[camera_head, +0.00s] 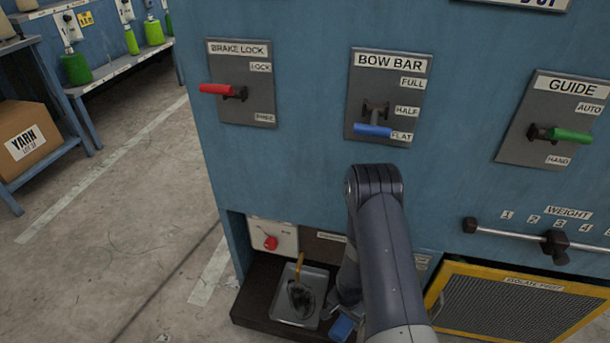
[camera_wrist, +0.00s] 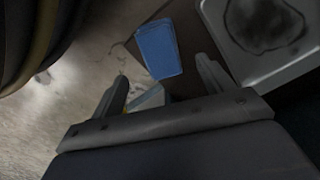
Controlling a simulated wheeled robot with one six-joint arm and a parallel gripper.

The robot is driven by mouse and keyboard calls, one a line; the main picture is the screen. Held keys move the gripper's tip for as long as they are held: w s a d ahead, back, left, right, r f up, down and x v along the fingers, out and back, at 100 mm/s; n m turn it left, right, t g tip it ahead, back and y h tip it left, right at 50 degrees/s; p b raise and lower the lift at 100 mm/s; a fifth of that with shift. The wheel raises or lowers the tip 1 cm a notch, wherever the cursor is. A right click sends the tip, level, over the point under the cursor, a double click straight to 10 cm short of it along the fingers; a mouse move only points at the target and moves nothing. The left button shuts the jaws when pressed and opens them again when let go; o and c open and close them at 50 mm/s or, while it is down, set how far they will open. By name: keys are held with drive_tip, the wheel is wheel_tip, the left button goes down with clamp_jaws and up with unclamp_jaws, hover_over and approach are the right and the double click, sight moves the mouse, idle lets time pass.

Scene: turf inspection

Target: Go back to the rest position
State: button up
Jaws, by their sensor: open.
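My gripper (camera_wrist: 161,68) is open in the wrist view, its two fingers apart and nothing held between them. Beyond the fingertips lies a blue block-like thing (camera_wrist: 157,48), apart from them as far as I can tell. It also shows in the head view (camera_head: 342,327), low in the machine's recess. There my arm rises from the bottom, bends in front of the blue panel and reaches down into the recess. The gripper end is mostly hidden behind my own arm.
A metal tray (camera_head: 311,309) with a dark patch and an orange-handled tool stands left of my arm. Above are the red brake lock lever (camera_head: 216,89), blue bow bar lever (camera_head: 373,130) at FLAT and green guide lever (camera_head: 568,135). A yellow-framed guard (camera_head: 500,278) is right.

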sight(342, 326)
wheel_tip(342, 326, down, 9)
drive_tip(key=b, duration=0.3)
wheel_tip(342, 326, up, 3)
drive_tip(key=shift+w+f+p, duration=0.1)
drive_tip(key=shift+p, duration=0.65)
drive_tip(key=shift+r, duration=0.75)
